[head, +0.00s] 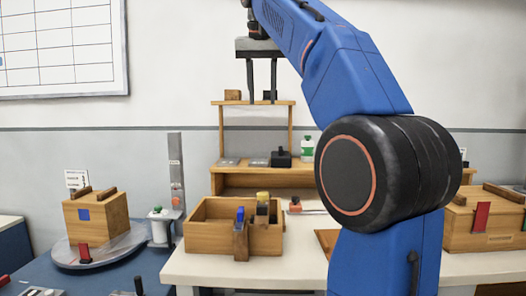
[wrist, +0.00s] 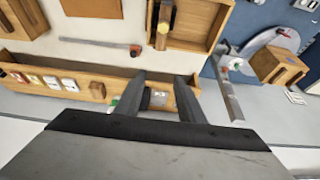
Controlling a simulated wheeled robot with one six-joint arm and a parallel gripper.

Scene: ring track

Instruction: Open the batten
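My gripper (head: 262,92) is raised high in front of the wall and shelf. Its two dark fingers point down, apart, with nothing held between them. In the wrist view the fingers (wrist: 164,92) are also spread, with shelf items showing beyond the gap. No part is clearly marked as the batten. An open wooden box (head: 205,240) on the white table has an upright brown strip (head: 241,243) at its front. Closed wooden boxes with dark strips on top stand at left (head: 107,224) and right (head: 474,238); my arm partly covers the right one.
The left box stands on a grey round plate (head: 70,262) on a blue surface. A grey upright post (head: 176,165) is beside the open box. A wooden shelf (head: 230,181) with a green-and-white bottle (head: 307,148) stands behind.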

